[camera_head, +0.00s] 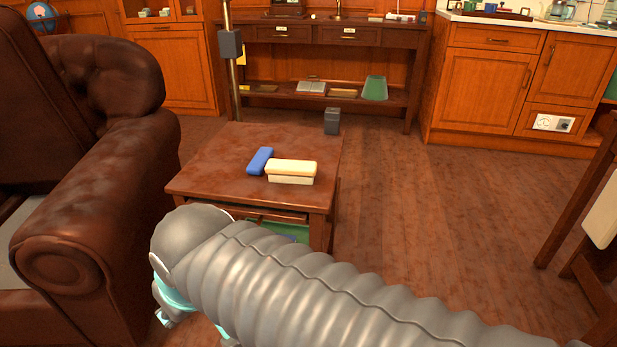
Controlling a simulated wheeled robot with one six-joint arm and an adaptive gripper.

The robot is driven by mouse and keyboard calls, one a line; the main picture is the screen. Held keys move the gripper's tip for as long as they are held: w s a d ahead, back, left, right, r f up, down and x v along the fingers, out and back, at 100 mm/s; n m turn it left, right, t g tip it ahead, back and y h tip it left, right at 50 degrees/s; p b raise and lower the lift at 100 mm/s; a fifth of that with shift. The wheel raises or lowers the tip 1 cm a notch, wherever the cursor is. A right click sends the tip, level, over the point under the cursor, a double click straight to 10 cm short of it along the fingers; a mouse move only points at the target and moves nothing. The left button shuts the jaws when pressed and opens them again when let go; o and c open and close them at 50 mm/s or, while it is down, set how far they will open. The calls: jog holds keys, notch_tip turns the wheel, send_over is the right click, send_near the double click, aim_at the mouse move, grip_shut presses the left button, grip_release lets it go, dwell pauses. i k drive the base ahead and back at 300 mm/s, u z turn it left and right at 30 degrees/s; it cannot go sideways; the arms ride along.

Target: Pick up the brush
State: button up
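A small wooden table (212,178) stands in the middle of the view. On its top lies a cream, block-shaped thing (291,167) with a seam along its side; it may be the brush, but I see no clear bristles or handle. A blue oblong block (260,161) lies just left of it, touching or nearly so. My grey ribbed arm crosses the foreground, nearer than the table. My gripper (167,317) shows only in part at the lower left, low in front of the table and apart from both things. Its fingers are mostly hidden behind the arm.
A brown leather armchair (75,225) stands close on the left. Green things (272,232) show beneath the tabletop. A metal pole (232,75) rises behind the table. A desk (375,36) and cabinets (483,85) line the back.

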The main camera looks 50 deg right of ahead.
aim_at(279, 171)
jog(key=z, duration=0.7)
jog(key=i, duration=0.35)
jog(key=u, duration=0.85)
jog(key=k, duration=0.85)
jog(key=z, duration=1.55)
jog(key=i, duration=0.55)
